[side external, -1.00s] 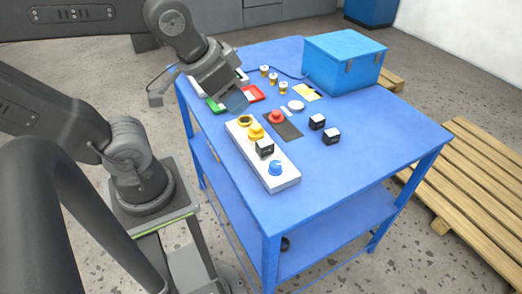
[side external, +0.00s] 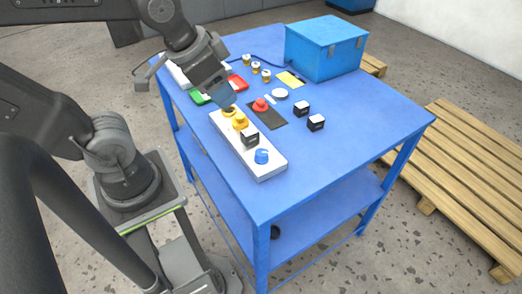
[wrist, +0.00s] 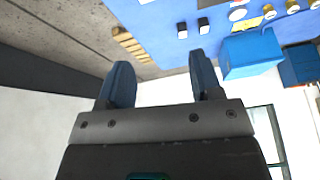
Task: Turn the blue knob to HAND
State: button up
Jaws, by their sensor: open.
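The blue knob (side external: 261,157) sits at the near end of a white panel (side external: 273,172) on the blue table in the side external view. My gripper (side external: 226,100) is above the panel's far end, apart from the blue knob. In the wrist view my gripper (wrist: 160,80) is open, with nothing between its blue fingers. The blue knob is not in the wrist view. The knob's label markings are too small to read.
A red button (side external: 261,105) on a dark plate and two black cubes (side external: 316,122) stand right of the panel. A blue box (side external: 325,52) fills the table's far right corner; it also shows in the wrist view (wrist: 250,55). The near right tabletop (side external: 340,160) is clear.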

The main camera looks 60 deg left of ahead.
aim_at(262, 152)
jog(key=w+d+f+m+g, duration=0.1)
jog(key=w+f+m+g, duration=0.4)
jog(key=w+f+m, duration=0.5)
jog(key=f, duration=0.3)
jog(key=s+f+m, duration=0.1)
jog(key=f, duration=0.3)
jog(key=f+m, duration=0.1)
jog(key=f, duration=0.3)
jog(key=shift+s+d+f, duration=0.1)
jog(key=shift+s+f, duration=0.1)
jog(key=shift+s, duration=0.1)
jog(key=c, duration=0.9)
